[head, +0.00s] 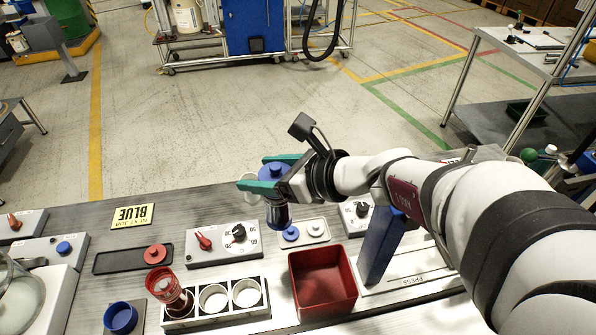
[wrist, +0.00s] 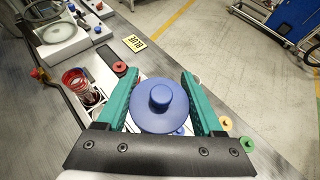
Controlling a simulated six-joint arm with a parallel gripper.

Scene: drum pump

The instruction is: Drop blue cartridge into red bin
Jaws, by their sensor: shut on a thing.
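The blue cartridge (head: 278,212) hangs upright in my gripper (head: 262,172), above the bench behind the red bin. In the wrist view the cartridge's blue round cap with a knob (wrist: 160,104) sits between the green fingers of my gripper (wrist: 160,95). The gripper is shut on it. The red bin (head: 323,281) is an open square box at the front middle of the bench. It looks empty. The cartridge is apart from the bin. In the wrist view the bin is hidden.
A white rack (head: 215,302) with round holes stands left of the bin, with a red-topped cartridge (head: 165,285) in its left end. A blue press column (head: 379,245) stands right of the bin. Behind are a control box (head: 224,247), a tray with caps (head: 303,233) and a BLUE sign (head: 133,215).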

